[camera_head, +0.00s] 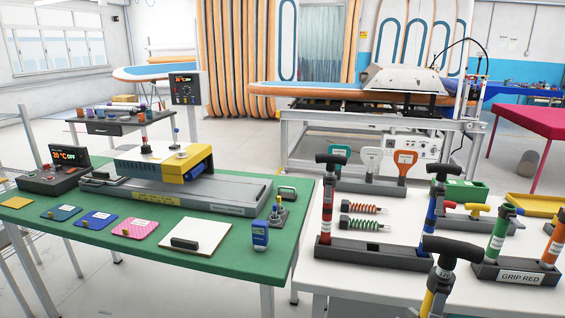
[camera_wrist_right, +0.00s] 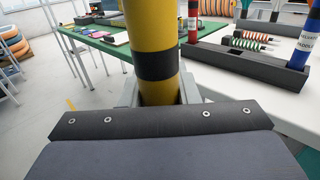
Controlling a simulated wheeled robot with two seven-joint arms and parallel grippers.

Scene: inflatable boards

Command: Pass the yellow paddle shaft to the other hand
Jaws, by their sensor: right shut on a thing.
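The yellow paddle shaft (camera_head: 428,303) stands close to upright at the bottom right of the head view, with a black T-shaped grip (camera_head: 454,249) on top. Its lower part is cut off by the frame edge. In the right wrist view the yellow shaft (camera_wrist_right: 151,25) fills the top middle and has a black band. My right gripper (camera_wrist_right: 158,93) is shut around the shaft just below that band. My left gripper is not in view in either frame.
A red shaft (camera_head: 327,212) and a blue shaft (camera_head: 432,212) stand in a dark rack (camera_head: 370,254) on the white table (camera_head: 335,278). A green shaft (camera_head: 498,238) stands in a rack labelled GRIP RED (camera_head: 518,276). A green table (camera_head: 225,262) is to the left.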

